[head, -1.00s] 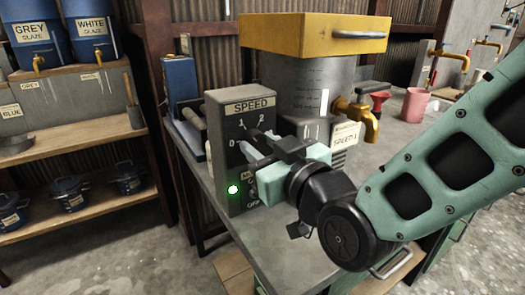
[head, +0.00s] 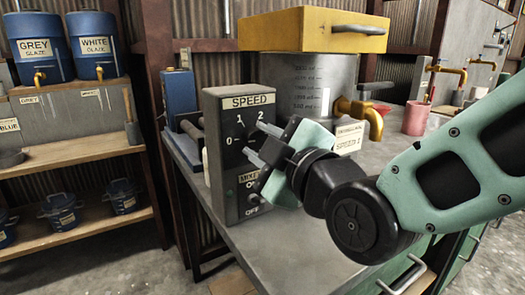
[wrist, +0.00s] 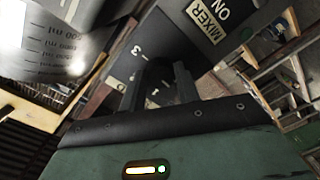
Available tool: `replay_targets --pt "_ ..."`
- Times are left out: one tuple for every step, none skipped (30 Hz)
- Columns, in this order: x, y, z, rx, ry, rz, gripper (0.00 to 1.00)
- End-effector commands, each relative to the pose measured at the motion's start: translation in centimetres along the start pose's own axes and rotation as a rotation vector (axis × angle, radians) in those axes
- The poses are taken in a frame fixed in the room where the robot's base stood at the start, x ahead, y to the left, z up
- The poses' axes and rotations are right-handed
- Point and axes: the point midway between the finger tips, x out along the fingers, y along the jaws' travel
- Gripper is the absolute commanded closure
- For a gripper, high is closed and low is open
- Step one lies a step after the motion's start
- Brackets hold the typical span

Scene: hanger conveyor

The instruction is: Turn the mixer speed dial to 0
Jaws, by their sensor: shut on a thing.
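The grey speed control box (head: 238,160) stands on the bench, with a SPEED label on top and the marks 0, 1 and 2 showing. My gripper (head: 258,143) is at the dial on its front face, its two fingers closed on the dial. The fingers hide the dial, so I cannot tell where it points. In the wrist view, my gripper (wrist: 167,76) reaches the box's dark face (wrist: 185,50), with number marks beside the fingers. Below the dial is the mixer ON/OFF switch (head: 255,199). The small indicator light (head: 229,193) looks dark.
The mixer's metal vessel (head: 305,85) with a yellow lid (head: 305,30) and brass tap (head: 372,118) stands just behind the box. A pink cup (head: 416,117) is further right. The bench top (head: 285,250) in front is clear. Shelves with blue glaze containers (head: 97,45) stand at left.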

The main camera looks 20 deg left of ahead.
Motion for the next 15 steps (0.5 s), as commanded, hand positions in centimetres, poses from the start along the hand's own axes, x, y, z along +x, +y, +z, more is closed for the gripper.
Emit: replay_targets --pt "-0.03 -0.18 0.05 -0.022 0.001 -0.002 0.91" --pt "-0.03 -0.17 0.04 -0.034 0.000 -0.002 0.91" --pt "-0.03 -0.16 0.04 -0.050 0.000 -0.002 0.91" --pt "-0.03 -0.15 0.04 -0.059 0.000 -0.002 0.91" --pt "-0.03 -0.15 0.04 -0.068 0.000 -0.003 0.91" --pt "-0.03 -0.13 0.03 -0.078 0.000 -0.003 0.91" --pt "-0.03 -0.13 0.02 -0.085 0.000 -0.003 0.91" --pt "-0.03 -0.12 0.02 -0.090 0.000 -0.003 0.91" --pt "-0.03 -0.11 0.01 -0.096 0.000 -0.003 0.91" --pt "-0.03 -0.10 0.01 -0.100 0.000 -0.003 0.91" --pt "-0.03 -0.10 0.00 -0.103 0.000 -0.003 0.91" --pt "-0.03 -0.09 0.00 -0.107 0.000 -0.003 0.91" --pt "-0.03 -0.09 0.00 -0.109 0.000 -0.003 0.91" --pt "-0.03 -0.09 -0.01 -0.110 0.000 -0.003 0.91" --pt "-0.03 -0.08 -0.01 -0.111 0.000 -0.003 0.91"
